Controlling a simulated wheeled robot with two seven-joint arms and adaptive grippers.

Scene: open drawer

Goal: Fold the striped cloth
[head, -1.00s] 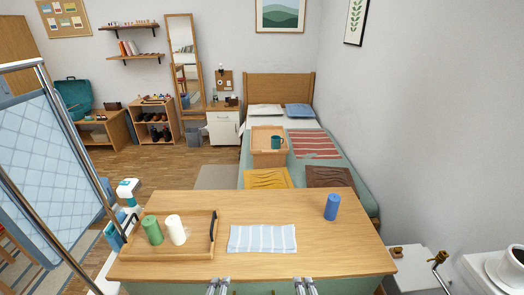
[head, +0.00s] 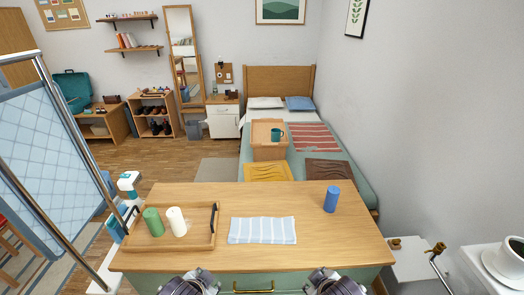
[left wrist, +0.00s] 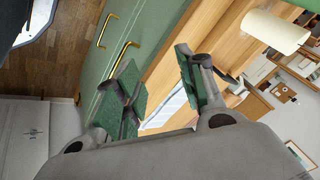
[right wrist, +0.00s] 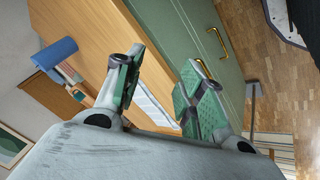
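The light blue and white striped cloth (head: 262,230) lies flat, spread out near the front middle of the wooden table (head: 300,205). Parts of it show between the fingers in the left wrist view (left wrist: 166,110) and the right wrist view (right wrist: 152,100). My left gripper (left wrist: 158,82) is open and empty, in front of the table's front edge; it shows at the bottom of the head view (head: 190,283). My right gripper (right wrist: 155,82) is also open and empty, to the right in the head view (head: 335,283). Neither touches the cloth.
A wooden tray (head: 190,245) with a green candle (head: 153,222) and a white candle (head: 176,222) stands left of the cloth. A blue cylinder (head: 332,199) stands at the back right. A drawer with a brass handle (head: 253,290) is below the front edge. Table behind the cloth is clear.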

